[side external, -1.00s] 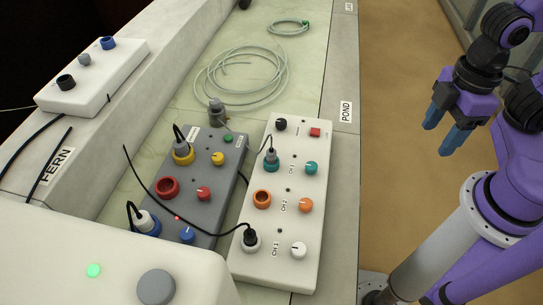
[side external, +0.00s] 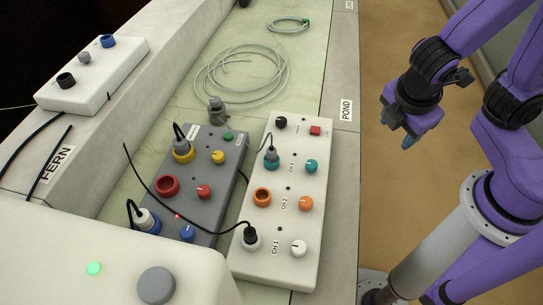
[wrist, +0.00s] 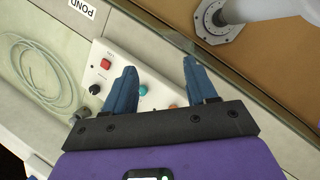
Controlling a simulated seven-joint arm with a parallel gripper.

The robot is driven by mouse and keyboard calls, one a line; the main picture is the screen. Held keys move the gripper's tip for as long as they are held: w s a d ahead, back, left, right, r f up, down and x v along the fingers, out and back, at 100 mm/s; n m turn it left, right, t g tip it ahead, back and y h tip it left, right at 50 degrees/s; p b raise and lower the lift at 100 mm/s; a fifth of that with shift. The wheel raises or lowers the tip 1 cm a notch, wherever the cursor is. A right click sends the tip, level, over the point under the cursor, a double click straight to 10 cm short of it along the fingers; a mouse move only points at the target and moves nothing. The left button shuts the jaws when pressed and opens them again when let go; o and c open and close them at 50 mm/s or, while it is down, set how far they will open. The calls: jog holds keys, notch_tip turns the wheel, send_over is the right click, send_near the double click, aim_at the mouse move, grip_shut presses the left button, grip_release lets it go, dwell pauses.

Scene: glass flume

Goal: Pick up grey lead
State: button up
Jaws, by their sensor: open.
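My gripper (side external: 398,132) is open and empty, to the right of the white box, over the tan floor. In the wrist view its blue fingers (wrist: 159,70) are spread in front of part of that box. Several plugs with leads show in the side view. A grey plug (side external: 271,158) sits at the teal socket of the white box, and a grey-topped plug (side external: 181,147) at the yellow socket of the grey box. A pale plug (side external: 144,221) is at the blue socket. A black plug (side external: 250,237) with a black lead is at the white socket. I cannot tell which is the grey lead.
The white box (side external: 283,220) stands beside the grey box (side external: 215,178). A grey fitting (side external: 217,113) and coiled clear tubing (side external: 240,75) lie behind them. A white control box (side external: 95,78) is at the left. The ledge marked POND (side external: 345,140) borders the tan floor.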

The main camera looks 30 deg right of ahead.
jog(key=w+a+f+n+t+h, duration=0.3)
jog(key=w+a+f+n+t, duration=0.25)
jog(key=a+n, duration=0.35)
jog(key=n+t+y, duration=0.2)
jog(key=n+t, duration=0.3)
jog(key=n, duration=0.1)
send_near(272, 151)
jog(key=x, duration=0.7)
jog(key=shift+a+f, duration=0.15)
jog(key=shift+a, duration=0.05)
jog(key=shift+x, duration=2.75)
jog(key=shift+d, duration=0.2)
grip_shut()
